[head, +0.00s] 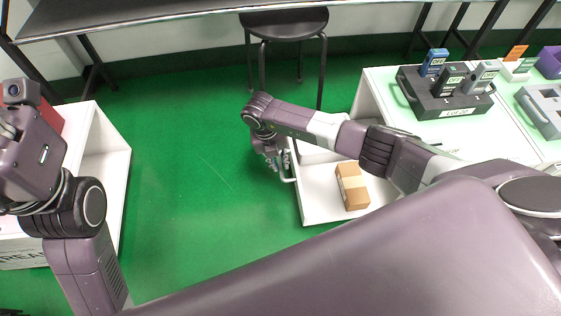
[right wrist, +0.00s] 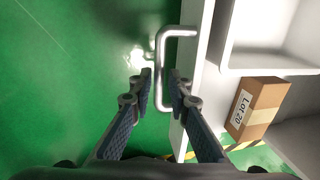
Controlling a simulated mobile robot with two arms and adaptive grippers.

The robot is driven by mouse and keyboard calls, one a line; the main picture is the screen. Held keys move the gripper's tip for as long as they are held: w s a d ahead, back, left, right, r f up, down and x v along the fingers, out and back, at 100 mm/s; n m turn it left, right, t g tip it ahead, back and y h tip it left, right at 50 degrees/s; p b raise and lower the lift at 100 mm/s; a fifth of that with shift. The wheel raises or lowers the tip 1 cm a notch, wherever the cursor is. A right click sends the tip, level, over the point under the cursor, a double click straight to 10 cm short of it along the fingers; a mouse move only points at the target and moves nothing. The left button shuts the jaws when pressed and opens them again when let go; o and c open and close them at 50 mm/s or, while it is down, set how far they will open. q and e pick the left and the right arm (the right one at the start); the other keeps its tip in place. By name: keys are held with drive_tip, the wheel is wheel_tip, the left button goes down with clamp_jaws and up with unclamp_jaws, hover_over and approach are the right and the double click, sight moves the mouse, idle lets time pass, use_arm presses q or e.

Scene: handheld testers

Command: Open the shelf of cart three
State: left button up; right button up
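The cart (head: 370,98) at the right has a white shelf (head: 312,207) that sticks out to the left from under its top. A metal loop handle (head: 285,168) is on the shelf's left face; it also shows in the right wrist view (right wrist: 160,70). My right gripper (head: 278,163) is at this handle. In the right wrist view its two fingers (right wrist: 161,82) are apart, one on each side of the handle bar, with gaps visible. The cart's number is not readable. My left gripper is mostly cut off at the left edge of the head view.
A brown box (head: 352,186) labelled Lot 20 lies in the shelf. Handheld testers (head: 484,76) stand in a black holder (head: 440,101) on the cart top. Another white cart (head: 108,150) stands at the left. A dark stool (head: 284,22) is behind. Green floor between the carts is clear.

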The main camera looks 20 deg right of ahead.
drive_tip(key=shift+o, duration=0.7)
wheel_tip(320, 180, up, 12)
drive_tip(key=a, duration=0.2)
drive_tip(key=shift+w, duration=0.3)
drive_tip(key=shift+f, duration=0.15)
